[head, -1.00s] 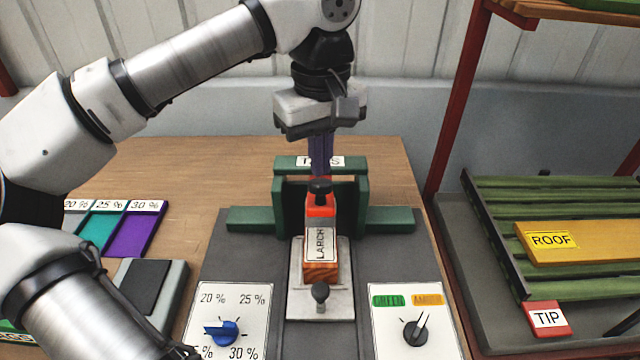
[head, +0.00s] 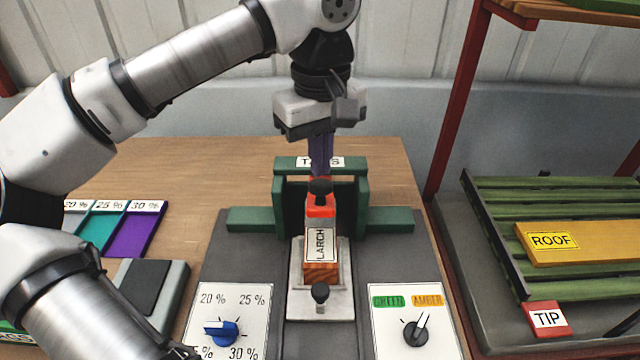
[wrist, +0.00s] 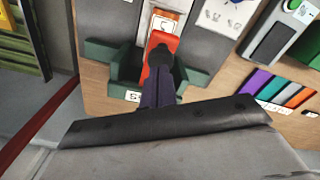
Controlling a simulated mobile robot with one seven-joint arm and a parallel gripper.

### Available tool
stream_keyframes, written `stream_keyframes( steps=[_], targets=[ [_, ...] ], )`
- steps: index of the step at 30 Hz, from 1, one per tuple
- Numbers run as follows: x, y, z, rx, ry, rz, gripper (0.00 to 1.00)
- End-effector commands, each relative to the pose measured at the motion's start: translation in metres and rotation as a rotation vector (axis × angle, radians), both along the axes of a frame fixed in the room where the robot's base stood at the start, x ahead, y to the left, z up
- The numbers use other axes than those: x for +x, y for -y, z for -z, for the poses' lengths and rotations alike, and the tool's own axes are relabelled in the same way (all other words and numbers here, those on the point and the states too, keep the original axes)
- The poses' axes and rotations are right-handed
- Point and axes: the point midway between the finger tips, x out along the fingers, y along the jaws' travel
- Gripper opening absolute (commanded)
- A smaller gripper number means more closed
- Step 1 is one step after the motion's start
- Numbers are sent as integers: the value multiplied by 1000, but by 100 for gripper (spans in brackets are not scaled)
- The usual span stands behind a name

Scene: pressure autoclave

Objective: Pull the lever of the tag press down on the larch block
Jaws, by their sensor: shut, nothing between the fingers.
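The larch block (head: 321,272), orange wood with a white LARCH label, sits on a pale plate (head: 335,300) in the green tag press (head: 279,200). The press's red lever (head: 321,211) stands behind and over the block, with a black knob (head: 320,188) at its top. My gripper (head: 320,174) points down with its dark purple fingers shut and empty, right at the knob. In the wrist view the fingers (wrist: 158,80) meet the black knob (wrist: 160,58) on the red lever (wrist: 161,42); whether they touch it I cannot tell. The fingers partly hide the press's rear sign.
A blue dial (head: 222,332) stands front left and a GREEN/AMBER dial (head: 416,332) front right. A tray of percent-marked colours (head: 115,228) lies left. A green slatted rack (head: 560,195) with ROOF and TIP signs stands right, near a red post (head: 458,100).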

Motion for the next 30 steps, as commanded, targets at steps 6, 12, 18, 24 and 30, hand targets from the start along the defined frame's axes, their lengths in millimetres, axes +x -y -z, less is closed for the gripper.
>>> stream_keyframes(
  steps=[6,12,18,24,30],
  targets=[
    [0,0,0,0,0,0,0],
    [0,0,0,0,0,0,0],
    [0,0,5,0,0,0,0],
    [0,0,16,0,0,0,0],
    [0,0,26,0,0,0,0]
  ],
)
